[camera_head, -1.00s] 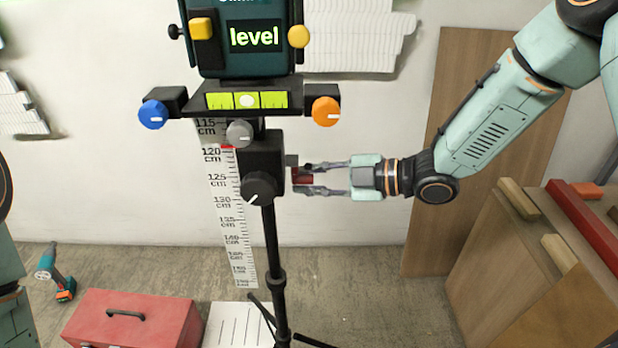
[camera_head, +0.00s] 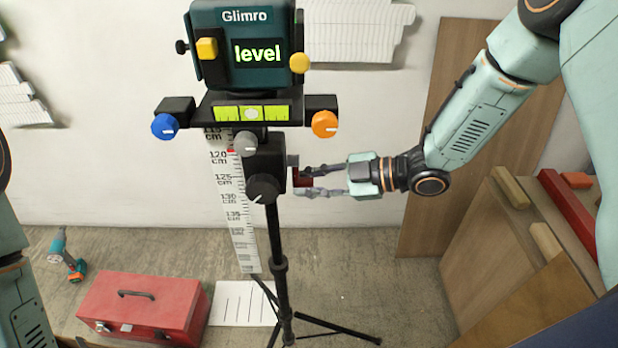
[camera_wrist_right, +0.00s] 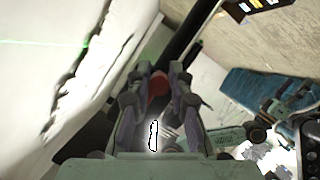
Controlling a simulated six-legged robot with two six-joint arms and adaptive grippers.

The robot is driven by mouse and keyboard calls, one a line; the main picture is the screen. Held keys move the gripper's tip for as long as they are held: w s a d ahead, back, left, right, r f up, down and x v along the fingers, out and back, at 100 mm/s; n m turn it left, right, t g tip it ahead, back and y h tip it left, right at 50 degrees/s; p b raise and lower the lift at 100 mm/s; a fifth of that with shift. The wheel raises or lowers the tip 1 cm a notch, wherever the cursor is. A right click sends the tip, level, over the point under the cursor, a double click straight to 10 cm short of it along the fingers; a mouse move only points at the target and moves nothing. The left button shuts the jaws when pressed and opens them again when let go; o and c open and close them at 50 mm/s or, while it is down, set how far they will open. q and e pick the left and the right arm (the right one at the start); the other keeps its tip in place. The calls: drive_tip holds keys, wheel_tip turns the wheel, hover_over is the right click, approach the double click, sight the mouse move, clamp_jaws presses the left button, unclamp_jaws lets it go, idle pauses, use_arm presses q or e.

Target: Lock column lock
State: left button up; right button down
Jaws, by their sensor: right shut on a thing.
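The column lock is a small dark red piece (camera_head: 302,180) on the right side of the black column block (camera_head: 264,160), below the device marked Glimro. My right gripper (camera_head: 302,181) reaches in from the right, with one finger above and one below the red piece, and is shut on it. In the right wrist view the red piece (camera_wrist_right: 158,84) shows between the two fingertips (camera_wrist_right: 160,82). The fingers hide part of it, and I cannot tell its exact turn. My left gripper is out of view; only parts of my left arm show at the left edge.
The device (camera_head: 247,50) reads "level" and stands on a black tripod (camera_head: 279,265). Blue (camera_head: 165,126), orange (camera_head: 325,124) and grey (camera_head: 245,144) knobs sit close by. A red toolbox (camera_head: 145,305) and a drill (camera_head: 67,256) lie on the floor. Boards lean at right.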

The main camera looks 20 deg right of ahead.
drive_tip(key=c, duration=1.3)
unclamp_jaws()
drive_tip(key=shift+o, duration=0.2)
drive_tip(key=v, duration=1.2)
